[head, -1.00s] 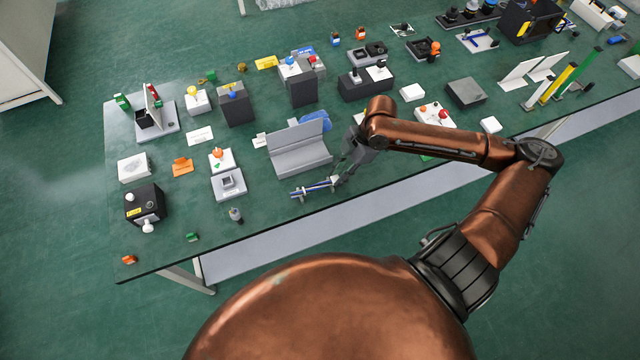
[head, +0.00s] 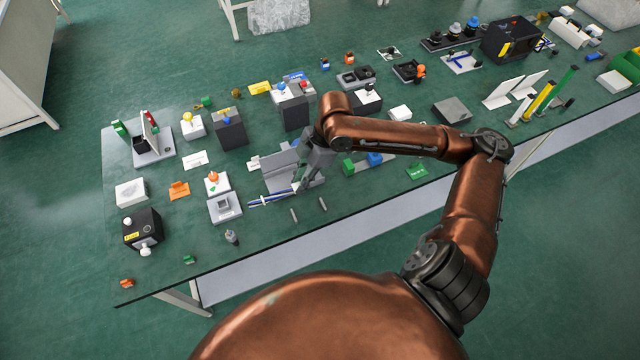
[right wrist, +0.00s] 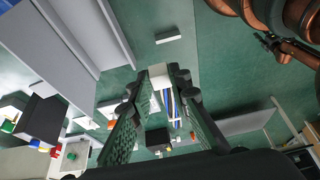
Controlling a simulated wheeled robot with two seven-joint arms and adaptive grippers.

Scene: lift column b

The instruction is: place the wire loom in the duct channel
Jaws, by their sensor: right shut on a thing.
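The wire loom (head: 272,199), a thin bundle of blue and white strands, is held at its right end by my right gripper (head: 299,186). The loom is near the front side of the grey duct channel (head: 276,180), and whether it touches the channel is unclear. My gripper and forearm hide the channel's right part. In the right wrist view the gripper (right wrist: 160,77) is shut on the loom (right wrist: 172,106), with a white piece between the fingertips. The channel (right wrist: 75,40) lies at the upper left there. My left gripper is not in view.
Two small grey posts (head: 294,215) stand bare near the table's front edge. A white block with a grey square (head: 224,208) and a small grey cylinder (head: 232,238) are to the left. Green and blue blocks (head: 375,160) are right of the channel, under my arm.

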